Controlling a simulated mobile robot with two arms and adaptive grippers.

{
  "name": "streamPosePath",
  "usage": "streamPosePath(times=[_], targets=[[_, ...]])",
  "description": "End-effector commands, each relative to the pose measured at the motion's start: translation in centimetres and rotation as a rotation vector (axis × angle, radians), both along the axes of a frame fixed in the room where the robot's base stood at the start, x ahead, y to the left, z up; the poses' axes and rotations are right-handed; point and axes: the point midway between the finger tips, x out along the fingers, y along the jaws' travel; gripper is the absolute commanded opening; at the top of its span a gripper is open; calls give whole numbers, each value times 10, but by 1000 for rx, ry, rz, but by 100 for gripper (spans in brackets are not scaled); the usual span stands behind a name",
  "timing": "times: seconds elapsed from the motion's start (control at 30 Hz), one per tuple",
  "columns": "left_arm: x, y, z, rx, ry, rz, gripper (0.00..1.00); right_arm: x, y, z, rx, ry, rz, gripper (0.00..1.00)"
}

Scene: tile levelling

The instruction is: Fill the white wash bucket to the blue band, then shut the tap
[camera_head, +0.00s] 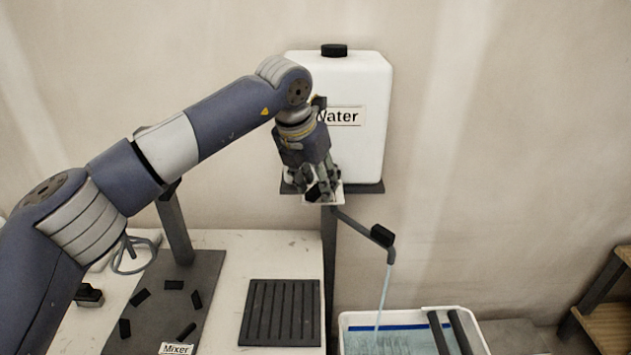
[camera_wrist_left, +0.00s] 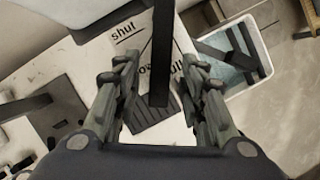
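The white wash bucket (camera_head: 345,322) stands at the lower right of the head view. It holds pale bluish water, and a blue strip shows inside below the rim. The bucket also shows in the left wrist view (camera_wrist_left: 264,45). A stream of water (camera_head: 384,295) runs into it from the tap's dark spout (camera_head: 382,236). My left gripper (camera_head: 321,193) is at the tap below the tank. In the wrist view its fingers (camera_wrist_left: 161,85) are spread on either side of the dark tap lever (camera_wrist_left: 160,55), with gaps visible. A plate behind the lever reads "shut" and, partly hidden, other words. My right gripper is out of view.
The white water tank (camera_head: 350,90) stands against the wall. A black ribbed mat (camera_head: 281,312) and a dark mixer stand (camera_head: 165,300) are on the white table (camera_head: 250,243). Two dark bars (camera_head: 450,332) lie across the bucket. A wooden stool (camera_head: 607,318) is at far right.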

Motion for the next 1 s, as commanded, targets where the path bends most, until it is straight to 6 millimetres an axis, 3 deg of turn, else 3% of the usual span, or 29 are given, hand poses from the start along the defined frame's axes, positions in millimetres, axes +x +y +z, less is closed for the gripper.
streamPosePath(times=[0.23, 0.37, 0.8, 1.0], targets=[[0, 0, 0, 1, 1, 0, 38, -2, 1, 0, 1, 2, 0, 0], [-3, 2, 10, -1, -2, -1, 38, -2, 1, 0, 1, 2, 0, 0], [-30, 21, 90, 0, -2, -1, 38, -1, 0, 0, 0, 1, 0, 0], [-36, 26, 108, 1, -1, 0, 38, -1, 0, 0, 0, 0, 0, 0]])
